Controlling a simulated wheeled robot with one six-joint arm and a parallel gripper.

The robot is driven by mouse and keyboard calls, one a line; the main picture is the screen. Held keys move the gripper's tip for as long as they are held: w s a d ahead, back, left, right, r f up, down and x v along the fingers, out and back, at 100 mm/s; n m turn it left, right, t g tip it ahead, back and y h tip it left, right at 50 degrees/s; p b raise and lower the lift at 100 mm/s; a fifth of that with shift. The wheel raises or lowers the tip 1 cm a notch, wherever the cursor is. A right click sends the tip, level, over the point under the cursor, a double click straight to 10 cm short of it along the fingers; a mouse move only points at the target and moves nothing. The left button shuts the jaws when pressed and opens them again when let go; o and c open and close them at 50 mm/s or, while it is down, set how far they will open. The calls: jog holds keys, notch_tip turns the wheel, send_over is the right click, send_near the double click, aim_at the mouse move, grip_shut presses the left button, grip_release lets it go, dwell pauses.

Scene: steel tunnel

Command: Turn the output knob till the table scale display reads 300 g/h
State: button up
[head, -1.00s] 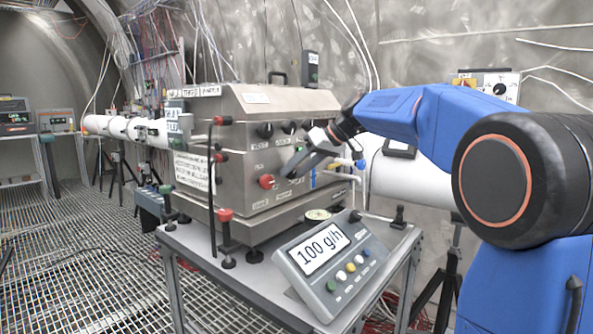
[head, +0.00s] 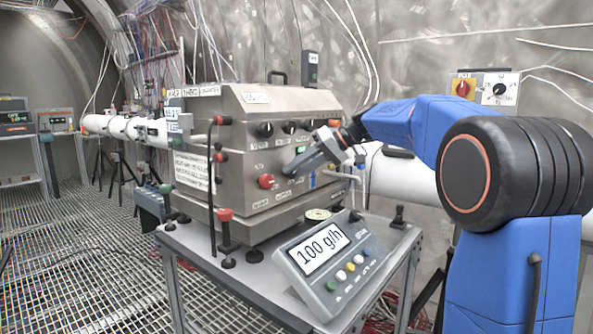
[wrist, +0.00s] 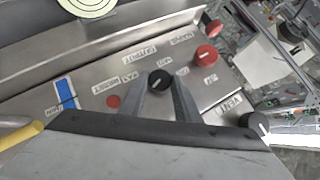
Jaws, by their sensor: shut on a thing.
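The table scale (head: 330,262) stands at the front of the table, and its display (head: 320,248) reads 100 g/h. The steel feeder box (head: 240,170) behind it carries several knobs. My gripper (head: 290,170) reaches its front panel from the right. In the wrist view my gripper (wrist: 160,88) has its two fingers on either side of a black knob (wrist: 159,79) and is shut on it. The knob's white pointer mark is visible. In the head view my gripper hides this knob.
A red knob (head: 266,181) is on the panel left of my gripper, with black knobs (head: 265,129) along the upper row. A red-topped post (head: 225,228) stands at the table's front left. A white pipe (head: 400,180) runs behind my arm.

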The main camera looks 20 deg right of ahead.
jog(key=shift+w+d+f+m+g+y, duration=0.1)
jog(key=shift+m+g+y, duration=0.15)
jog(key=shift+m+y, duration=0.35)
jog(key=shift+w+d+f+m+g+y, duration=0.1)
jog(key=shift+m+g+y, duration=0.25)
jog(key=shift+y, duration=0.45)
jog(key=o, duration=1)
jog(key=shift+o, duration=0.2)
jog(key=shift+s+d, duration=0.1)
jog(key=v, duration=1.7)
jog(key=shift+d, duration=0.15)
